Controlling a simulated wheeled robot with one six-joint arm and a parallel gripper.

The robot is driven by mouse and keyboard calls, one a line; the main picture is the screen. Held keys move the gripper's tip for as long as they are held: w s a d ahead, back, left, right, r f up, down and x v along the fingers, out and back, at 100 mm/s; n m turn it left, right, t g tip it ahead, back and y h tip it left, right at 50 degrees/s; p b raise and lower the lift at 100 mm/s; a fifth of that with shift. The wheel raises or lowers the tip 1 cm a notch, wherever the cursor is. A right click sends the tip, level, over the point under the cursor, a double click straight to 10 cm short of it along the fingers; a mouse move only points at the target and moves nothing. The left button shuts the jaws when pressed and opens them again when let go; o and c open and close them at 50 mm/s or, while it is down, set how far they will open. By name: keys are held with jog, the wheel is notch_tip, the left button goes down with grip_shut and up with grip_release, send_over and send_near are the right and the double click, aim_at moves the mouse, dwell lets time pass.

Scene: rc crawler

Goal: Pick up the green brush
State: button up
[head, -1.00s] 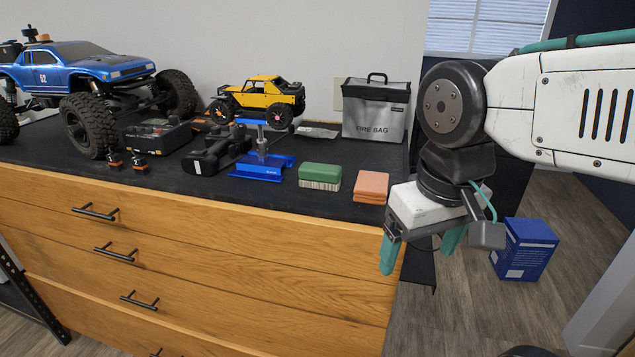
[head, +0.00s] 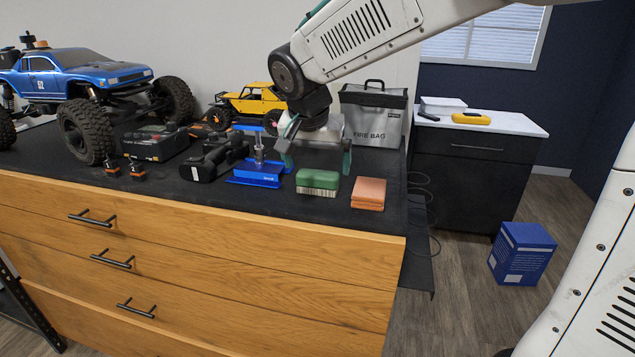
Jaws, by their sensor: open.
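The green brush (head: 317,180), a green block with pale bristles facing down, lies on the black top of the wooden drawer cabinet near its front edge. My gripper (head: 318,168) points down above and around the level of the brush's back side, with its teal fingers spread apart. One finger is to the upper left of the brush and the other to its upper right. Nothing is between the fingers that I can make out as held. I cannot tell the exact gap between the fingertips and the brush.
An orange block stack (head: 369,193) sits close right of the brush. A blue metal stand (head: 257,174) with an upright post is close left. The grey fire bag (head: 374,117) and yellow crawler (head: 247,104) stand behind. The cabinet's front edge (head: 300,223) is just nearer.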

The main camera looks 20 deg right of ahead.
aim_at(317, 173)
jog(key=x, duration=0.4)
jog(key=shift+f, duration=0.3)
jog(key=shift+c, duration=0.3)
jog(key=c, duration=0.9)
jog(key=shift+c, duration=0.2)
jog(key=shift+r, duration=0.1)
notch_tip(317, 173, up, 4)
jog(key=shift+f, duration=0.2)
jog(key=s+r, duration=0.1)
jog(key=s, duration=1.5)
jog(key=shift+r, duration=0.1)
